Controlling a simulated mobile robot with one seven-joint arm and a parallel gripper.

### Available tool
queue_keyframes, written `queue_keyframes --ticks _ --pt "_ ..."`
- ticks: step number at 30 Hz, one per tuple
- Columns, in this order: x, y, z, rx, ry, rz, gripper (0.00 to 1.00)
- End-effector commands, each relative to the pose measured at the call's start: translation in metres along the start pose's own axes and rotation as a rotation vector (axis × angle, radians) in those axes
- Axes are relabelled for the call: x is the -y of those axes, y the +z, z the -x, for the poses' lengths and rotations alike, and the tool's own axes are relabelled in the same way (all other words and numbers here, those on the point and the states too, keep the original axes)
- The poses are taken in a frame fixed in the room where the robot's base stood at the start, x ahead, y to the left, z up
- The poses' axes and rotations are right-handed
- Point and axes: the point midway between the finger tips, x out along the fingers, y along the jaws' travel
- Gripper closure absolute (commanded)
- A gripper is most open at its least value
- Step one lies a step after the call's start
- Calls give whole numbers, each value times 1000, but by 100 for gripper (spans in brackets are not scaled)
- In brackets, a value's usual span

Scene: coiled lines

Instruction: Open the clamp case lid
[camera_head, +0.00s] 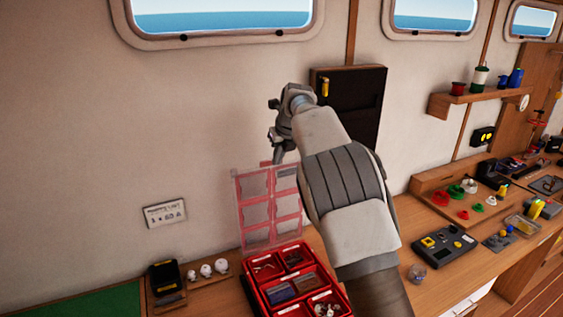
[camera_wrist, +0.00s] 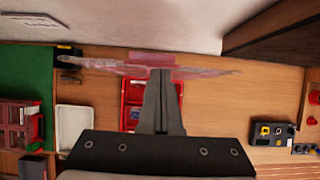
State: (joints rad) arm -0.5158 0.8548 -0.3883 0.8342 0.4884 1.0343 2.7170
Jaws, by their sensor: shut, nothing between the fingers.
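The clamp case (camera_head: 250,292) is a red box with several compartments holding small parts, on the bench in the head view. Its clear pinkish lid (camera_head: 255,212) stands up, open, at the back edge of the case. My gripper (camera_head: 277,160) is at the top edge of the lid, fingers pointing down. In the wrist view my gripper (camera_wrist: 160,72) has its fingers together with nothing between them. The lid (camera_wrist: 105,66) shows nearly edge-on by the fingertips; I cannot tell if they touch it. The red case (camera_wrist: 133,92) is partly hidden behind the fingers.
A dark wall cabinet (camera_head: 367,100) is behind my arm. A small rack with white knobs (camera_head: 205,275) and a black-and-yellow device (camera_head: 166,281) stand left of the case. A grey device (camera_head: 443,246) lies to the right. My arm hides part of the bench.

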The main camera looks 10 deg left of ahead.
Motion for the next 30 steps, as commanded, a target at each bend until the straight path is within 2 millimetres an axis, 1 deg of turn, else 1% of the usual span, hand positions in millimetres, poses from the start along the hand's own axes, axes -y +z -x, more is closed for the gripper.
queue_keyframes --ticks 4,13,30 --pt "1 9 -5 1 -1 0 100" --pt "0 18 -10 0 0 0 100" --pt "0 20 -11 0 0 0 100"
